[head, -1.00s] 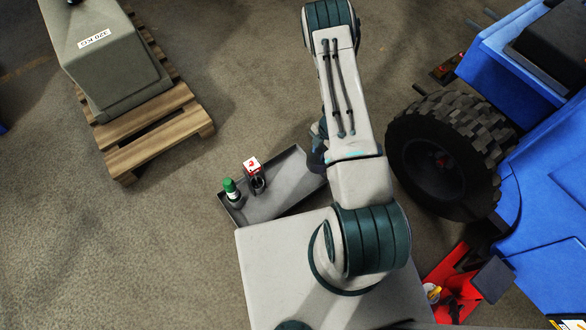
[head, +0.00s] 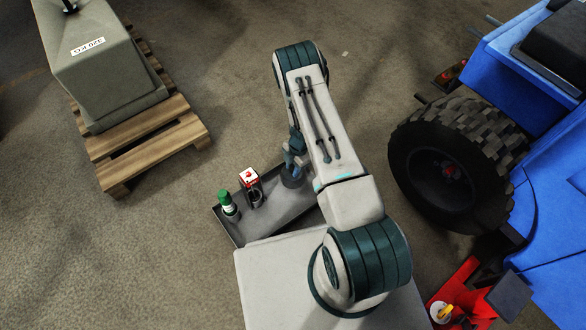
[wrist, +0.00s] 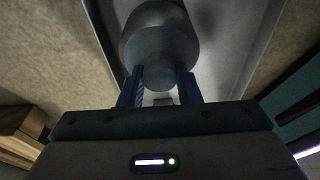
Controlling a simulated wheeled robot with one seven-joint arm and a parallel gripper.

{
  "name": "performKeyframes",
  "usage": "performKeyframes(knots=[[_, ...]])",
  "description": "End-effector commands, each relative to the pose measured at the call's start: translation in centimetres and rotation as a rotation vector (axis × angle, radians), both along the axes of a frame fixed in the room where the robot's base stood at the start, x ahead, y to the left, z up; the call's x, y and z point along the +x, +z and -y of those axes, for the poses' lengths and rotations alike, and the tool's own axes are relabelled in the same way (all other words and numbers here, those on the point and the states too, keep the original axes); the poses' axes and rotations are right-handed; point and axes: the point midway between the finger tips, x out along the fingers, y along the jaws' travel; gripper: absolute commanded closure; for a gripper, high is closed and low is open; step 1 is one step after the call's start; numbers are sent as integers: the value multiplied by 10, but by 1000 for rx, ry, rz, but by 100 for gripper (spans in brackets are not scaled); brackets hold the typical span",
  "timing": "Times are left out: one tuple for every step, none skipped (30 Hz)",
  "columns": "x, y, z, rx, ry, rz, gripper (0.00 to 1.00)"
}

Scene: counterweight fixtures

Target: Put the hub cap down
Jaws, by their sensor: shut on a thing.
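The hub cap shows in the wrist view as a rounded grey piece (wrist: 160,35) with a narrower stub between my fingers. In the head view it is a dark round piece (head: 292,181) at the right part of the grey tray (head: 268,218). My gripper (wrist: 161,88) is shut on the stub; in the head view the gripper (head: 293,162) is partly hidden by my arm. The tray floor lies behind the cap in the wrist view. I cannot tell whether the cap touches the tray.
A green-capped bottle (head: 228,205) and a red-and-white container (head: 250,185) stand in the tray's left part. A blue vehicle with a big tyre (head: 450,165) is at right. A grey counterweight (head: 100,70) sits on a wooden pallet (head: 155,150) at upper left.

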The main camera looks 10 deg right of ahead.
Motion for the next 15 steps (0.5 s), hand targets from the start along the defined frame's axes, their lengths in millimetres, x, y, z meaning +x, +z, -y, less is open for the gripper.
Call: performKeyframes(knots=[[1, 2, 0, 0, 1, 1, 100], [1, 2, 0, 0, 1, 1, 100], [0, 2, 0, 0, 1, 1, 100], [0, 2, 0, 0, 1, 1, 100], [0, 1, 0, 0, 1, 0, 100], [0, 0, 0, 0, 1, 0, 100], [0, -1, 0, 0, 1, 0, 100], [0, -2, 0, -1, 1, 1, 100], [0, -1, 0, 0, 1, 0, 59], [0, -1, 0, 0, 1, 0, 50], [0, -1, 0, 0, 1, 0, 48], [0, -1, 0, 0, 1, 0, 48], [0, -1, 0, 0, 1, 0, 48], [0, -1, 0, 0, 1, 0, 48], [0, -1, 0, 0, 1, 0, 48]])
